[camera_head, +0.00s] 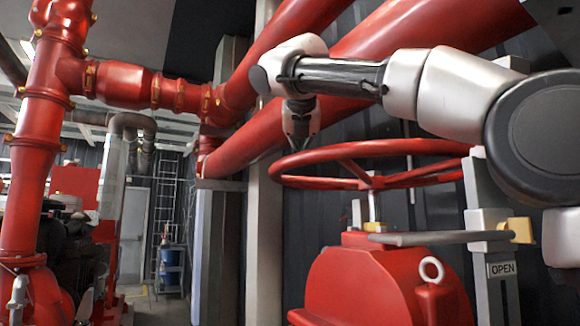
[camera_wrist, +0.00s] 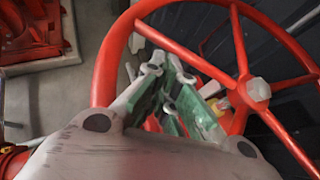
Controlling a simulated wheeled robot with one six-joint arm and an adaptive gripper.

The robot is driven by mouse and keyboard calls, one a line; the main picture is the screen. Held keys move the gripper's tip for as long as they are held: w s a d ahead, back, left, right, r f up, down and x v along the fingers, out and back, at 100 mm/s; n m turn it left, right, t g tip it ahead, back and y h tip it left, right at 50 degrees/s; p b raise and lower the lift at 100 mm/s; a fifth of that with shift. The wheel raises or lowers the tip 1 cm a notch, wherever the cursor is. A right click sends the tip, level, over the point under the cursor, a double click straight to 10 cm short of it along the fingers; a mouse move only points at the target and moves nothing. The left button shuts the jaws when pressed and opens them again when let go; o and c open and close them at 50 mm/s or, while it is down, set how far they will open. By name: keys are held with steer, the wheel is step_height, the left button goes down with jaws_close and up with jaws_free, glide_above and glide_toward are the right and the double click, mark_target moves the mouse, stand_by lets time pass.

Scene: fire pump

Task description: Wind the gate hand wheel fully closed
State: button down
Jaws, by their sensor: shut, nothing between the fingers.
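The red gate hand wheel (camera_head: 425,147) lies nearly flat above a red valve housing (camera_head: 365,280) in the head view. In the wrist view its rim (camera_wrist: 107,62) curves along the left and top, with spokes meeting at a pale hub nut (camera_wrist: 258,90). My gripper (camera_head: 298,143) points down at the left part of the wheel. In the wrist view my gripper (camera_wrist: 168,105) is shut and empty, its green-padded fingers inside the rim beside a spoke. I cannot tell whether they touch the wheel.
Large red pipes (camera_head: 350,70) run behind my arm. A pale column (camera_head: 264,240) stands left of the wheel. Floor shows at the far left by a blue drum (camera_head: 170,268).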

steer(key=s+d+r+m, duration=0.1)
steer(key=d+r+m, duration=0.15)
steer(key=d, duration=0.65)
steer(key=m+y, duration=0.9)
steer(key=m, duration=0.3)
glide_toward(287, 179)
steer(key=w+a, duration=0.3)
steer(key=shift+w+d+f+n, duration=0.2)
steer(key=shift+d+f+n, duration=0.05)
steer(key=shift+f, duration=0.2)
